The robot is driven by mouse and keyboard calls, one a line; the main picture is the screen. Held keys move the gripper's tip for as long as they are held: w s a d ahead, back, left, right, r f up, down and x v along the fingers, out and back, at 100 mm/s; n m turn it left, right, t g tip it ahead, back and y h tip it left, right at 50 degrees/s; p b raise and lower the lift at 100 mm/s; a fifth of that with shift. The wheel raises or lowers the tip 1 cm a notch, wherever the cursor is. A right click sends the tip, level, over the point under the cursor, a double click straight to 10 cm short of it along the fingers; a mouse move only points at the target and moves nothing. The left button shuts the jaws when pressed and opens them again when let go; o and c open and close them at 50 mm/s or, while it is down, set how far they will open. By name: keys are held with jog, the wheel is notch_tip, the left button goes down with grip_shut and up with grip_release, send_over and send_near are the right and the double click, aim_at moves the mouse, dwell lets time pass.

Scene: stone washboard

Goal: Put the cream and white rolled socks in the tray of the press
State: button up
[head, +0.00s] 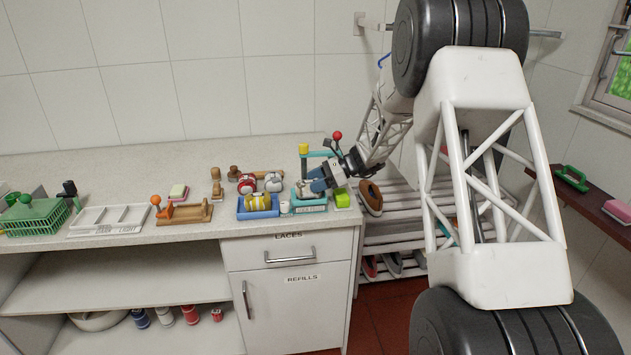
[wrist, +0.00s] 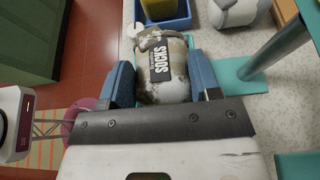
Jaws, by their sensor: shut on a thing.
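The cream and white rolled socks (wrist: 165,72), with a black SOCKS label, are between the two blue fingers of my gripper (wrist: 163,82) in the wrist view. The gripper is shut on them. In the head view my gripper (head: 318,183) is at the teal press (head: 308,209), low beside its upright and lever. The press's teal base (wrist: 238,78) shows beside and behind the right finger in the wrist view. I cannot tell whether the socks touch the tray of the press; the gripper hides much of that spot.
A blue bin (head: 258,212) with yellow-striped rolled socks stands left of the press. Red-and-white socks (head: 246,183) and grey-and-white socks (head: 273,182) sit behind it. A bright green block (head: 341,198) is at the counter's right end. A white compartment tray (head: 108,219) lies farther left.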

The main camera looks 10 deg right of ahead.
jog(key=o, duration=1.1)
jog(key=shift+d, duration=0.1)
jog(key=shift+v, duration=3.8)
jog(key=s+a+r+n+h, duration=0.2)
jog(key=s+r+n, duration=0.15)
jog(key=s, duration=0.55)
jog(key=s+a+r+n+h, duration=0.25)
jog(key=s+r, duration=0.25)
jog(key=s, duration=0.5)
jog(key=s+a+r+n+h, duration=0.1)
jog(key=s+r+n+h, duration=0.25)
jog(key=s, duration=0.55)
jog(key=s+d+n+t+h, duration=0.2)
jog(key=s+n+h, duration=0.3)
jog(key=s, duration=2.2)
jog(key=shift+d+f+n+t+h, duration=0.3)
jog(key=shift+d+f+n, duration=0.1)
jog(key=shift+n, duration=1.25)
